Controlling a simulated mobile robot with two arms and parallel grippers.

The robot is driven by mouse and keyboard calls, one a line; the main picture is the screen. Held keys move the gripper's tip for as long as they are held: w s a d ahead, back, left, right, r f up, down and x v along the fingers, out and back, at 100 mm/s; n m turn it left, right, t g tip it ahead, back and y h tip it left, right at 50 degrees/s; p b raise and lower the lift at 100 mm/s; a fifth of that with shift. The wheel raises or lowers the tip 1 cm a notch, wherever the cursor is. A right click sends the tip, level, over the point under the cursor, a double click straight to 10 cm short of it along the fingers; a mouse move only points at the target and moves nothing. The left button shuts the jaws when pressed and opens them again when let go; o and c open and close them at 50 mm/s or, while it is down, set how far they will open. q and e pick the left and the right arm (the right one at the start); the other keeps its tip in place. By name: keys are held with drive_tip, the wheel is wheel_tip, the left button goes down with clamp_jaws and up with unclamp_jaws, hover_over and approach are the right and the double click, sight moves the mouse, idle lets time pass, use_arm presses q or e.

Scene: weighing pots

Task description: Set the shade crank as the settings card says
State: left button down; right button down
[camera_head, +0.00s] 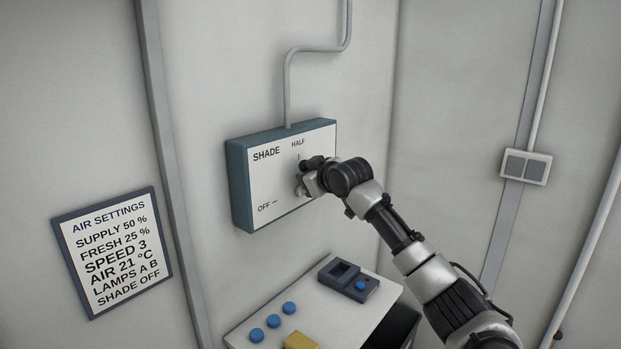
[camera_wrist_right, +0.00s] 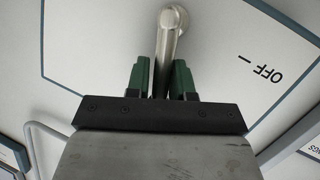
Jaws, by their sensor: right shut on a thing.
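The settings card (camera_head: 113,250) hangs on the left wall in the head view, and its last line reads SHADE OFF. The shade box (camera_head: 260,185) has a white face marked HALF at the top and OFF at the lower left. My right gripper (camera_head: 303,186) is at the middle of this face, and the arm hides its right part. In the right wrist view, the gripper (camera_wrist_right: 160,78) is shut on the metal crank handle (camera_wrist_right: 172,30), between its green fingers. The OFF mark shows upside down to the right of the handle. The crank's exact angle is hard to tell. My left gripper is out of view.
A conduit (camera_head: 287,85) rises from the box.

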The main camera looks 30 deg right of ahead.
drive_tip(key=shift+s+a+r+n+t, duration=0.1)
drive_tip(key=shift+a+r+n+t, duration=0.05)
drive_tip(key=shift+a+n+t, duration=0.2)
drive_tip(key=a+f+n+h+b, duration=0.1)
drive_tip(key=n, duration=0.1)
drive_tip(key=n+t, duration=0.1)
drive_tip(key=shift+s+a+f+n+t+h+b, duration=0.25)
drive_tip(key=shift+s+a+f+n+h+b, duration=0.05)
drive_tip(key=shift+a+f+n+h+b, duration=0.1)
drive_tip(key=shift+s+a+f+n+t+b, duration=0.1)
drive_tip(key=shift+a+f+n+t+b, duration=0.1)
drive_tip(key=shift+f+n+t+b, duration=0.35)
drive_tip(key=n, duration=0.1)
drive_tip(key=f+n+b, duration=0.1)
drive_tip(key=shift+s+a+n+t, duration=0.1)
drive_tip(key=shift+a+n+t, duration=0.2)
drive_tip(key=shift+t, duration=0.05)
drive_tip(key=shift+a+f+n+t+b, duration=0.1)
drive_tip(key=shift+f+n+t+b, duration=0.35)
drive_tip(key=shift+n+b, duration=0.5)
drive_tip(key=shift+a+f+n+t+b, duration=0.1)
drive_tip(key=shift+f+n+t+b, duration=0.25)
drive_tip(key=shift+f+n+b, duration=0.55)
drive_tip(key=shift+a+r+n+y, duration=0.1)
drive_tip(key=shift+r+n+y, duration=0.15)
drive_tip(key=shift+n+y, duration=0.1)
drive_tip(key=c, duration=1.1)
unclamp_jaws()
drive_tip(key=shift+s, duration=0.1)
drive_tip(key=shift+a+r, duration=0.15)
